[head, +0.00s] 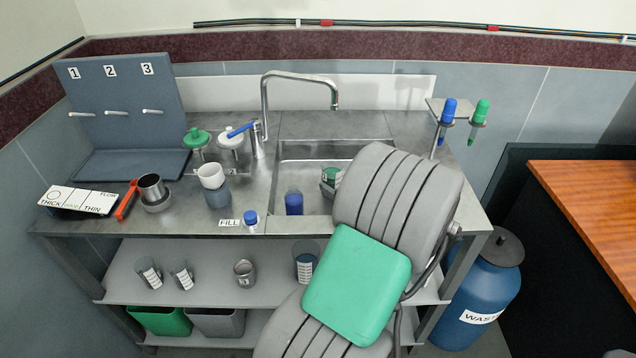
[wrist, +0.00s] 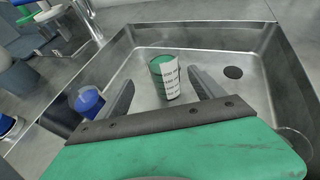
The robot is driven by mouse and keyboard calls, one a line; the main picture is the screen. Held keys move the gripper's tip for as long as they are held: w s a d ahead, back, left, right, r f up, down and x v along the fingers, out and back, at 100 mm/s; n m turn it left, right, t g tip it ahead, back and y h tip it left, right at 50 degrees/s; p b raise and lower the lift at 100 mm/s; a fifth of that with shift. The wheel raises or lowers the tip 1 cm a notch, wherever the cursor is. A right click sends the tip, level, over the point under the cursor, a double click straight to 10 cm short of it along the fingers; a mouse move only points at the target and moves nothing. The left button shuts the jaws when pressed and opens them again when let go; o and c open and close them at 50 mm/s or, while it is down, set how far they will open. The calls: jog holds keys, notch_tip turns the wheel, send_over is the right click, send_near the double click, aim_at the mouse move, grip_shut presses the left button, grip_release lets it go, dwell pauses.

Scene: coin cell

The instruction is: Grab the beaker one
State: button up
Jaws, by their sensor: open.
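A labelled beaker (wrist: 164,77) with a white printed label and green at its top stands upright in the sink. In the head view only part of it (head: 329,176) shows, next to my arm. My gripper (wrist: 160,82) is open, with its two fingers on either side of the beaker's line in the wrist view. The beaker appears beyond the fingertips, and I cannot tell how far. In the head view my arm hides most of my gripper. Other labelled beakers (head: 148,272) stand on the lower shelf; I cannot read any number.
The sink (head: 300,152) has walls around the beaker and a drain (wrist: 233,72) to its right. A blue-topped container (head: 293,203) is in the sink, left of my gripper in the wrist view (wrist: 88,101). The faucet (head: 265,110) rises behind.

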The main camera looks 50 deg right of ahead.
aim_at(331, 174)
jog(key=shift+w+d+f+m, duration=0.3)
jog(key=shift+w+d+f, duration=0.05)
jog(key=shift+d+f, duration=0.05)
jog(key=x, duration=0.7)
jog(key=shift+d+r, duration=0.1)
jog(key=shift+d, duration=0.15)
jog(key=shift+c, duration=0.5)
jog(key=c, duration=1.5)
grip_shut()
jog(key=shift+r, duration=0.15)
